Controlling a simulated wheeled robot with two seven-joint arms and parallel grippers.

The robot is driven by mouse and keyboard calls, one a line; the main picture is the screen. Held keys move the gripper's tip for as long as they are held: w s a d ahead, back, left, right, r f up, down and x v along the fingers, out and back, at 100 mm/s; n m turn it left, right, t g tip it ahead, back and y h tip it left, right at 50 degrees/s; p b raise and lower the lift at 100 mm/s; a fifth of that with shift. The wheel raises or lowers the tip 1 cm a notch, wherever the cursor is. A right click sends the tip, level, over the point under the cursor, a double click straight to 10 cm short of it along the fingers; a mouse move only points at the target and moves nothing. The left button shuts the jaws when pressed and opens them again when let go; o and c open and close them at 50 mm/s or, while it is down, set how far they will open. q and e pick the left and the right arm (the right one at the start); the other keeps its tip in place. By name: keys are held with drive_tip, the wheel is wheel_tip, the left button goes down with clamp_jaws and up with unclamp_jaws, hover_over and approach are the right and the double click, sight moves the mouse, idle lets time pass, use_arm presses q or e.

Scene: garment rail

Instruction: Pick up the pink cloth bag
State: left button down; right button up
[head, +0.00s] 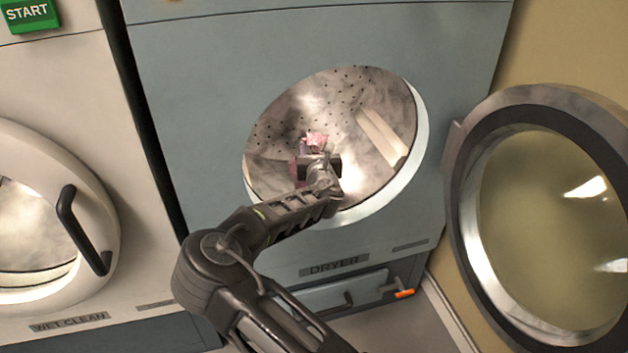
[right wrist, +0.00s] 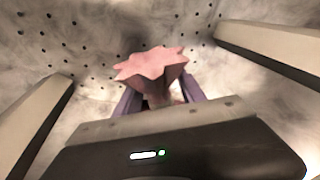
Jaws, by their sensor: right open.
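The pink cloth bag (head: 315,140) is inside the open dryer drum, mostly hidden behind my right gripper (head: 318,158). In the right wrist view its ruffled pink top (right wrist: 152,65) stands up just beyond the gripper body, and its lower part is hidden. In that view my right gripper (right wrist: 161,88) has its two purplish fingers apart, one on each side of the bag. I cannot tell whether they touch the cloth. My left gripper is not in view.
The dryer's drum (head: 350,90) is perforated metal with raised ribs (head: 383,137). The round opening's rim (head: 408,178) surrounds my forearm. The dryer door (head: 470,215) stands open at right. A washer with a dark handle (head: 80,230) is at left.

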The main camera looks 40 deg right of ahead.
drive_tip(key=shift+c, duration=0.5)
clamp_jaws()
idle(0.9)
